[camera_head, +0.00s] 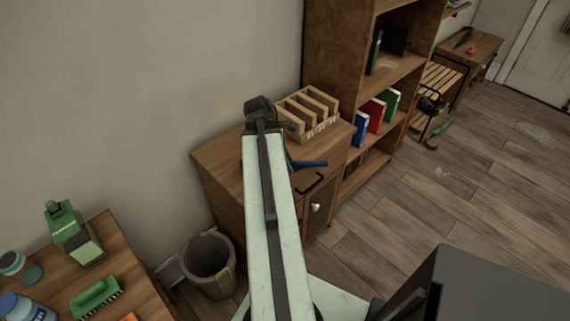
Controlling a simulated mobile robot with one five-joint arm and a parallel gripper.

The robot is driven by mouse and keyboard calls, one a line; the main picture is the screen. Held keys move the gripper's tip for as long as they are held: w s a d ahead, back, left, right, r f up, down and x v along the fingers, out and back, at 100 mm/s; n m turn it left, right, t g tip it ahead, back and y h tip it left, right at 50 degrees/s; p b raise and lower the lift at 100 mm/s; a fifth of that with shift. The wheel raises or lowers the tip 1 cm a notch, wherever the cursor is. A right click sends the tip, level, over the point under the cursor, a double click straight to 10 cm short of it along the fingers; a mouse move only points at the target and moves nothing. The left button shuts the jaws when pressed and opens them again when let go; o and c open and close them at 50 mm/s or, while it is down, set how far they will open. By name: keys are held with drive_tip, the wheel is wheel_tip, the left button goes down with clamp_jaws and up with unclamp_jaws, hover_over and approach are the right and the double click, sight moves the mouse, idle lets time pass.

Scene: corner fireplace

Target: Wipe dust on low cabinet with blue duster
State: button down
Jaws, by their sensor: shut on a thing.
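The low cabinet (217,158) stands against the wall, left of the tall bookshelf. My arm reaches over its top, and my dark gripper (262,112) is at the arm's far end; its fingertips are largely hidden by the arm. The blue duster (310,164) shows only in part to the right of my arm, low over or on the cabinet top near the front edge. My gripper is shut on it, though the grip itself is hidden. I cannot make out dust on the visible cabinet top.
A wooden slotted rack (318,128) stands on the cabinet's back right. The bookshelf (337,60) rises close on the right. A grey bin (208,262) stands on the floor at left, beside a table (135,292) with a green bottle (73,235) and green brush (96,297).

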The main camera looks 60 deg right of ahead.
sight(308, 156)
drive_tip(key=shift+s+d, duration=0.45)
drive_tip(key=shift+d, duration=0.9)
drive_tip(key=shift+s+d, duration=0.4)
drive_tip(key=shift+d, duration=0.95)
drive_tip(key=shift+s+d, duration=0.45)
drive_tip(key=shift+d, duration=0.9)
drive_tip(key=shift+r, duration=0.1)
wheel_tip(308, 156, up, 6)
drive_tip(key=p, duration=0.6)
wheel_tip(308, 156, up, 3)
drive_tip(key=p, duration=0.3)
